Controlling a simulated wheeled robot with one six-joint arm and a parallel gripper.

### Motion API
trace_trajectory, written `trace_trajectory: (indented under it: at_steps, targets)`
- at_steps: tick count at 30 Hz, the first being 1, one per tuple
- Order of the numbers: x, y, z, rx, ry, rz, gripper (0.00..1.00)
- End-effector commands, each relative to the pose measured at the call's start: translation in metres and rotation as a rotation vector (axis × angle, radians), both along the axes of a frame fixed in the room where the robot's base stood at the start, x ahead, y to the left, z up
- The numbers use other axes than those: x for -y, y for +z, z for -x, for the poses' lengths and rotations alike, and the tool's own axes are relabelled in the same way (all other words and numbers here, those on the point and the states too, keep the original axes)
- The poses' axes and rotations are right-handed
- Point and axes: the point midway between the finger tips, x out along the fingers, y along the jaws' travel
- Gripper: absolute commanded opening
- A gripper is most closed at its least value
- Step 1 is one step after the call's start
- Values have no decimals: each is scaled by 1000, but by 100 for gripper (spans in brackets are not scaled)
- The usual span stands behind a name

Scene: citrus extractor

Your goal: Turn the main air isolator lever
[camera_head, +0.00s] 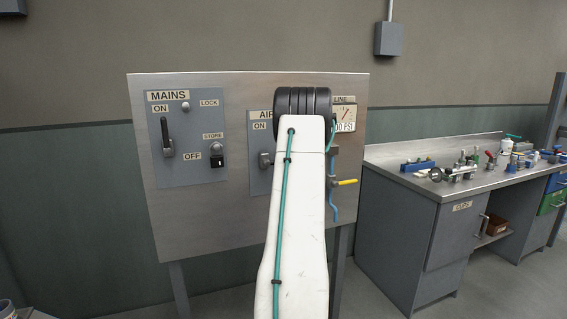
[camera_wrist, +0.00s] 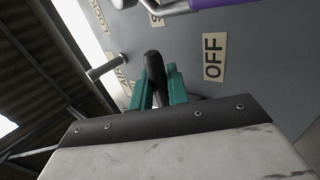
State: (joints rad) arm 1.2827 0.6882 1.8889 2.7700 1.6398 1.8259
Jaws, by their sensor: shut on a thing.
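The air isolator is a grey plate (camera_head: 259,180) marked AIR and ON, on the steel panel in the head view. My arm hides most of it. A metal fitting (camera_head: 265,160) shows at its left, but the handle is hidden there. In the wrist view, the black-gripped lever (camera_wrist: 154,68) stands between the teal fingers of my gripper (camera_wrist: 160,92), which is shut on it. An OFF label (camera_wrist: 213,57) lies right of the lever. My gripper itself is hidden in the head view.
The MAINS isolator (camera_head: 188,138) is left, its black handle upright at ON. A yellow-handled valve (camera_head: 346,182) and blue pipe (camera_head: 333,205) stand right of my arm. A metal peg (camera_wrist: 107,67) and purple item (camera_wrist: 212,4) are close in the wrist view. A workbench (camera_head: 420,190) stands right.

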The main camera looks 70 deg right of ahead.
Motion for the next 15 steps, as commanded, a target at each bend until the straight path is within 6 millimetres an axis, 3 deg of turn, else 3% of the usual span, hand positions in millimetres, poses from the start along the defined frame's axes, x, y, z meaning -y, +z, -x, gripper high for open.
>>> trace_trajectory:
  at_steps: [2,3,5,15]
  targets:
    - [-1,0,-3,-2,4,-1,0]
    - [-1,0,-3,-2,4,-1,25]
    - [-1,0,-2,-2,4,0,36]
    - [-3,-3,2,-2,1,-1,36]
